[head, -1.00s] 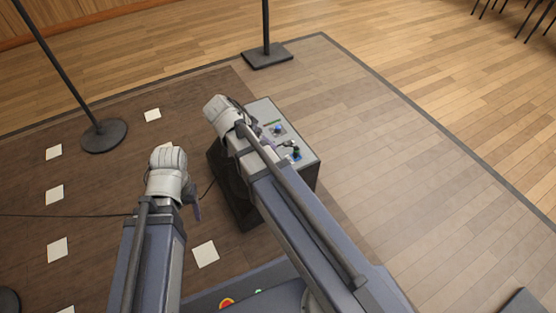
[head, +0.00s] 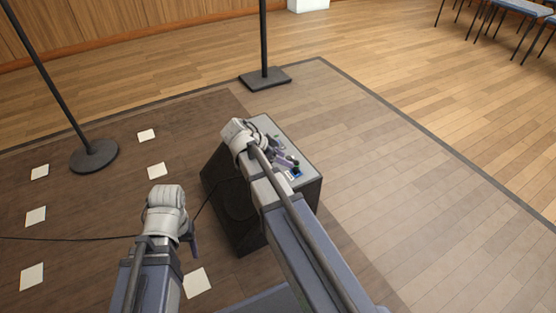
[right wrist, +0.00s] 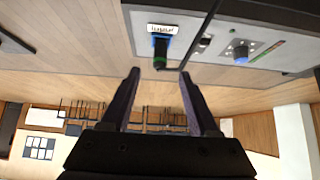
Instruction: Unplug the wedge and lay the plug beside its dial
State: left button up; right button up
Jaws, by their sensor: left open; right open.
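The wedge (head: 295,212) is a dark box with a light grey top panel (head: 272,125). In the right wrist view the plug (right wrist: 160,50), dark with a blue part and a green ring, stands in the panel below a white label. The blue dial (right wrist: 241,54) is to its right. My right gripper (head: 290,161) is over the panel, open; in its wrist view the fingertips (right wrist: 159,74) are apart, with the plug just beyond the gap. Nothing shows between the fingers. My left gripper (head: 193,244) is open, low over the floor left of the wedge. My right wrist hides part of the panel.
A thin dark cable (right wrist: 210,22) crosses the panel beside the plug in the right wrist view. Two dark stand bases, one round (head: 92,157) and one square (head: 265,78), are on the floor beyond. Paper squares (head: 197,283) lie around. The floor right of the wedge is clear.

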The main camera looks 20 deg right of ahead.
pick_arm(q)
jog(key=shift+f+b, duration=1.7)
jog(key=shift+f, duration=0.45)
pick_arm(e)
jog(key=shift+x, duration=2.85)
grip_shut()
pick_arm(q)
jog(key=shift+r, duration=0.15)
pick_arm(e)
jog(key=shift+r, duration=0.2)
pick_arm(q)
jog(key=shift+r+p, duration=2.2)
jog(key=shift+p, duration=0.15)
pick_arm(e)
jog(key=shift+r, duration=2.15)
